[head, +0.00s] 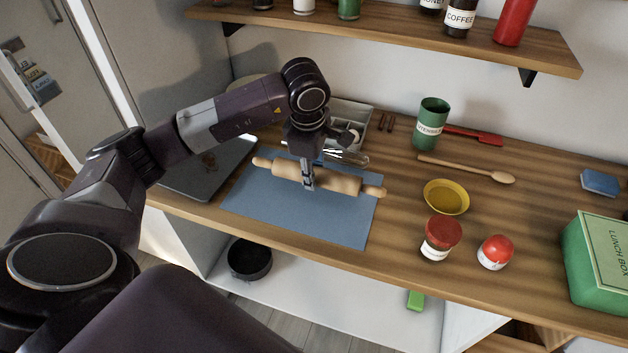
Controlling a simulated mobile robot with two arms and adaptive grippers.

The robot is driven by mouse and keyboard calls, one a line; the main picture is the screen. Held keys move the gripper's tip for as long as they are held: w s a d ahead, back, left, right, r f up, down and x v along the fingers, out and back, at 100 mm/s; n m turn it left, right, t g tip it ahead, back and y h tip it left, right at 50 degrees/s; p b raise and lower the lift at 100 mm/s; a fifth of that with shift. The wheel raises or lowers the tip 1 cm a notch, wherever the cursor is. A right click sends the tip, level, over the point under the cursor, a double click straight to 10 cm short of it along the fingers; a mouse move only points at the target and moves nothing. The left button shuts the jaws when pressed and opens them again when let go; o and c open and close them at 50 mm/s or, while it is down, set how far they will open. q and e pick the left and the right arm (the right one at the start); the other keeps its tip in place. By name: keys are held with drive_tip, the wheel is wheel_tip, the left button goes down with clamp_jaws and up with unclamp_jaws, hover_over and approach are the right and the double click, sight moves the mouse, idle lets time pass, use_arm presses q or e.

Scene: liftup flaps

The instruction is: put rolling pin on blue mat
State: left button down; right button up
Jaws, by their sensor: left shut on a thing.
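The wooden rolling pin (340,183) shows in the head view over the far part of the blue mat (290,219). It runs left to right, its right handle near the mat's right edge. My left gripper (308,183) reaches down from above and is shut on the rolling pin's middle, hiding a small part of it. I cannot tell whether the pin touches the mat or is held just above it. My right gripper is not in view.
A dark laptop-like slab (208,172) lies left of the mat. A cutlery tray (352,112) stands behind. A yellow bowl (446,197), a red-lidded jar (440,238) and a wooden spoon (465,169) lie to the right. A wooden shelf (400,36) hangs above the counter.

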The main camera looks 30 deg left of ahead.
use_arm(q)
wheel_tip(320, 180, down, 4)
drive_tip(key=shift+r+p, duration=0.25)
drive_tip(key=shift+p, duration=0.05)
drive_tip(key=shift+f, duration=0.15)
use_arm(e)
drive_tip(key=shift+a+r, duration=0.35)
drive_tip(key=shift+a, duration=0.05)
use_arm(q)
drive_tip(key=shift+f, duration=0.1)
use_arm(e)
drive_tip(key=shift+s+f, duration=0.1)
use_arm(q)
drive_tip(key=shift+f+b, duration=0.1)
drive_tip(key=shift+b, duration=0.2)
drive_tip(key=c, duration=1.4)
unclamp_jaws()
drive_tip(key=shift+o, duration=0.2)
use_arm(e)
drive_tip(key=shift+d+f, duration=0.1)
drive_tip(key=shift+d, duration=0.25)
